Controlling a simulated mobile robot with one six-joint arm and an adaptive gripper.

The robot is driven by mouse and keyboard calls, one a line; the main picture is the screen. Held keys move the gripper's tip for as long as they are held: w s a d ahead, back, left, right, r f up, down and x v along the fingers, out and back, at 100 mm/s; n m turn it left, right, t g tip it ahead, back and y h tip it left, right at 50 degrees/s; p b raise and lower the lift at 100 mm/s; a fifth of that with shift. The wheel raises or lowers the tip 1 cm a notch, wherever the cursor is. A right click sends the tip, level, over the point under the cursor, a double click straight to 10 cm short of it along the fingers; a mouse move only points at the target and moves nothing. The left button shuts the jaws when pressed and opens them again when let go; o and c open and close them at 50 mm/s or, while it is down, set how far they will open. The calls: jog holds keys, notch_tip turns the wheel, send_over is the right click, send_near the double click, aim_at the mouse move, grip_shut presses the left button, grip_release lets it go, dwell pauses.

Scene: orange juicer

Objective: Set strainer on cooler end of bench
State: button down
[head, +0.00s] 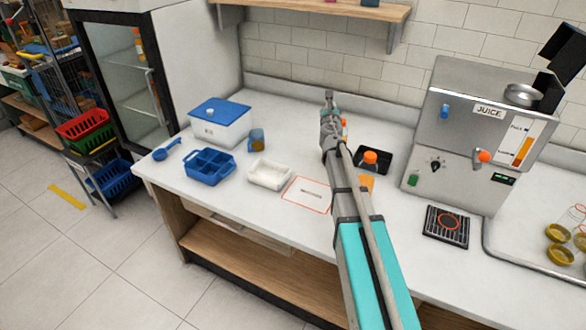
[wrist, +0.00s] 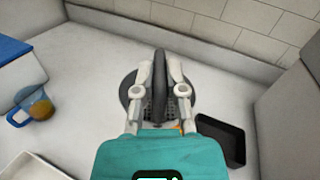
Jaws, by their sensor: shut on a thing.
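My gripper (head: 328,98) is over the back middle of the bench (head: 290,90). In the wrist view my gripper (wrist: 157,80) is shut on the upright dark handle of the strainer (wrist: 130,94), a round grey disc with small holes. The fingers and handle cover its middle. I cannot tell whether it touches the bench. In the head view my arm hides most or all of it. The glass-door cooler (head: 128,75) stands at the bench's left end.
A black tray (wrist: 220,142) is right of my gripper. The juicer (head: 465,130) stands farther right.

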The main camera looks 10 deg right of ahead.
jog(key=s+a+f+n+g+y+b, duration=0.2)
jog(key=s+a+f+n+y+b, duration=0.4)
jog(key=a+f+n+y+b, duration=0.3)
jog(key=shift+a+f+y+b, duration=0.35)
jog(key=shift+a+f+y, duration=0.55)
jog(key=shift+a+y, duration=1.3)
jog(key=shift+d, duration=0.2)
jog(key=shift+w+d+f+b, duration=0.15)
jog(key=shift+w+f+b, duration=1.35)
jog(key=shift+w, duration=0.7)
jog(key=shift+w+d+f+b, duration=0.15)
jog(key=shift+w+f+b, duration=1.35)
jog(key=shift+w, duration=0.65)
jog(key=shift+w+d+f+b, duration=0.15)
jog(key=shift+w+f+b, duration=1.35)
jog(key=shift+w, duration=0.7)
